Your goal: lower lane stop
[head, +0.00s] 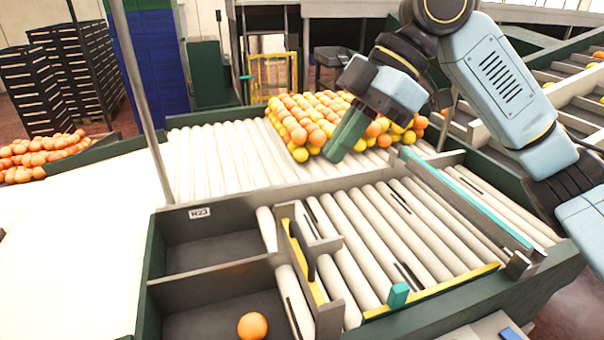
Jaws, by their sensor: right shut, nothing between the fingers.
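My right gripper (338,150) has green fingers, pressed together with nothing held. It points down in front of the orange pile, above the rollers. A board with a yellow edge and a dark handle (301,250) stands across the near roller lane at its left end, beside the bins. It looks like the lane stop, but I cannot be sure. My gripper is apart from both, farther back. My left gripper is not in view.
A pile of oranges and yellow fruit (310,115) lies on the back rollers (215,160). A teal-topped rail (470,200) borders the lane on the right. One orange (252,326) lies in the near bin; the bin behind (210,250) is empty. A thin post (140,100) rises at left.

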